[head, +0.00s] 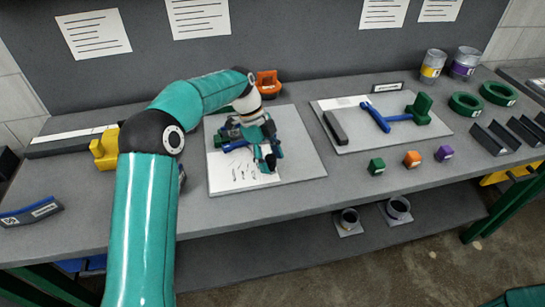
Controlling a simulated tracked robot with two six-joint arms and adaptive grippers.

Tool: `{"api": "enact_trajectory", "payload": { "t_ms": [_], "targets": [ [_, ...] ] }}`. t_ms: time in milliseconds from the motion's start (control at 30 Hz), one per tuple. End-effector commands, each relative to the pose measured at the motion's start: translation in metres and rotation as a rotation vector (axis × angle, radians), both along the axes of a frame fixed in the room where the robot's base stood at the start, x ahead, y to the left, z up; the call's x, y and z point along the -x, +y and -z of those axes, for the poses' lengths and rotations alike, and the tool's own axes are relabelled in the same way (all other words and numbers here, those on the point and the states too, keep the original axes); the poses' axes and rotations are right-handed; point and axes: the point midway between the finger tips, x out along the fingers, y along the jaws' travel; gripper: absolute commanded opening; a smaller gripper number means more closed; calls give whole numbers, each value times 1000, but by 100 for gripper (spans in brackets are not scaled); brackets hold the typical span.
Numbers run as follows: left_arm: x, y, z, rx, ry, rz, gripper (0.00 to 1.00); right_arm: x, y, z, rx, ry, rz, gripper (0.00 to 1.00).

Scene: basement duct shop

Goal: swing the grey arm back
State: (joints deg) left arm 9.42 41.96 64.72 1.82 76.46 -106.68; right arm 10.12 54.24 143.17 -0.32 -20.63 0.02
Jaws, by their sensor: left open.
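A dark grey bar (335,127) lies on the left part of the right-hand pale board (350,145). A blue T-shaped piece (376,116) lies beside it, its stem reaching toward an upright green block (420,108). My left gripper (268,160) is open over the left-hand pale board (300,172). Blue and dark parts (232,140) show beside and behind it; the gripper hides much of them, and I cannot tell whether it touches them or whether a grey arm is among them. My right gripper is not in view.
Small green (376,166), orange (412,159) and purple (445,153) blocks sit in front of the right board. Green rings (465,104), cans (433,66) and dark angle brackets (495,138) are at the right. A yellow block (105,150) and an orange piece (267,84) stand near my left arm.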

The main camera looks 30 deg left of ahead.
Motion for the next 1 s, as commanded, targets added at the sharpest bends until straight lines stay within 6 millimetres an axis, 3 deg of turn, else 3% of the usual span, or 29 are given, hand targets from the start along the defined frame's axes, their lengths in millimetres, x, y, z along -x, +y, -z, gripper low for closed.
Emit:
{"api": "enact_trajectory", "payload": {
  "t_ms": [267, 667, 1000],
  "targets": [
    [-3, 8, -18, 0, -5, -2, 58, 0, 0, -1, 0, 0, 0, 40],
    [-7, 36, -85, -2, -4, -2, 58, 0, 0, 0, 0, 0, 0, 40],
    [-8, 44, -107, 0, 0, -1, 58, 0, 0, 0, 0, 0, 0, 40]
  ]
}}
